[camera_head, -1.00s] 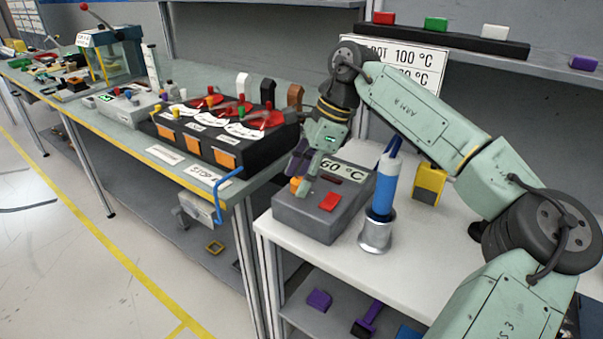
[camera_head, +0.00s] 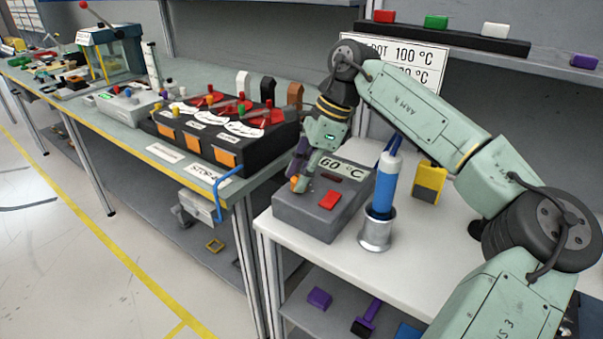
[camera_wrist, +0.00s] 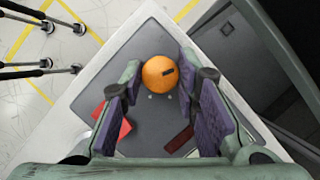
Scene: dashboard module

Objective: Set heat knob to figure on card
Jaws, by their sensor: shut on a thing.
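The orange heat knob (camera_head: 296,184) sits on the left end of the grey control box (camera_head: 310,222). My gripper (camera_head: 299,178) points down at it, and its purple-padded fingers are shut on the knob. In the wrist view the round orange knob (camera_wrist: 158,73), with a dark mark on its top, lies between the two fingertips. A panel (camera_head: 342,171) at the back of the box reads "60 °C". The white card (camera_head: 428,58) behind my arm is partly hidden; "OT 100 °C" and, below it, part of another °C figure show.
A red button (camera_head: 330,200) is on the box, close to my fingers. A blue-handled tool (camera_head: 384,187) stands in a metal holder to its right. A yellow-and-grey block (camera_head: 428,182) is behind. The white table's (camera_head: 410,262) front right is clear.

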